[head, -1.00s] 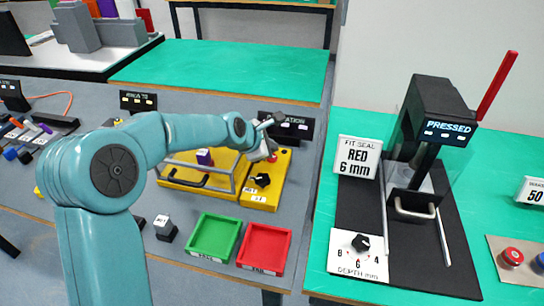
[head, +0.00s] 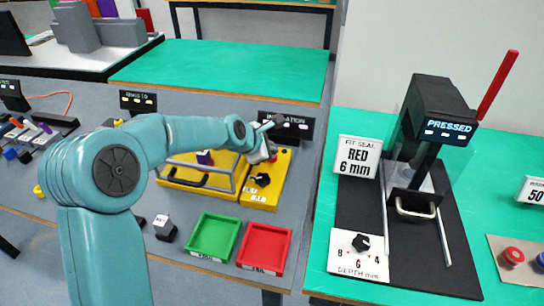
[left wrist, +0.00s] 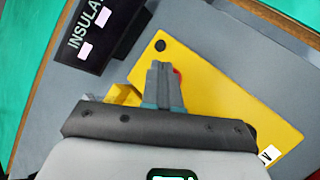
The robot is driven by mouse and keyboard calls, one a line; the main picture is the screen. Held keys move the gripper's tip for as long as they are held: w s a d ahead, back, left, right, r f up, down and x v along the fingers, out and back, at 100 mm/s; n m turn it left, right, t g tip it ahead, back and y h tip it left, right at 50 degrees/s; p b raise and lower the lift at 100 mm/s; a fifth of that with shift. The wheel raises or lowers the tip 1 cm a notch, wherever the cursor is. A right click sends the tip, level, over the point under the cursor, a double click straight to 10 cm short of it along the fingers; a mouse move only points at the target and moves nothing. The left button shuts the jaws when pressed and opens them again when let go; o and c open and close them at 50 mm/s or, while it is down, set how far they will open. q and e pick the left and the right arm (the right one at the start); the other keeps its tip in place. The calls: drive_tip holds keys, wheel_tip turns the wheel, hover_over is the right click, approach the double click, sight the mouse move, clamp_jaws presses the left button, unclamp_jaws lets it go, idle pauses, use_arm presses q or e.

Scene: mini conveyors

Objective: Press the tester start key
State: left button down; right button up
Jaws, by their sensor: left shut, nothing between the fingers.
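The yellow tester (head: 281,167) stands on the grey bench with a black knob (head: 261,180) on top and a dark sign (head: 287,126) behind it. My left gripper (head: 271,155) is over the tester's back part, shut and empty. In the left wrist view, the shut fingers (left wrist: 160,70) are over the yellow top (left wrist: 215,105). A bit of a red key (left wrist: 178,78) shows right beside the fingertips, mostly hidden by them. I cannot tell whether the fingers touch it. My right gripper is not in view.
A yellow tray with a metal rail (head: 188,183) adjoins the tester on the left. A green bin (head: 214,236) and a red bin (head: 264,248) stand in front. A black press (head: 432,110) reading PRESSED is on the green table at right.

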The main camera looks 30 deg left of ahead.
use_arm(q)
drive_tip(key=shift+f+b, duration=0.3)
drive_tip(key=shift+f, duration=0.3)
idle(0.7)
drive_tip(key=shift+r+p, duration=0.95)
drive_tip(key=shift+p, duration=0.1)
wheel_tip(320, 180, up, 5)
drive_tip(key=p, duration=0.5)
drive_tip(key=shift+p, duration=0.3)
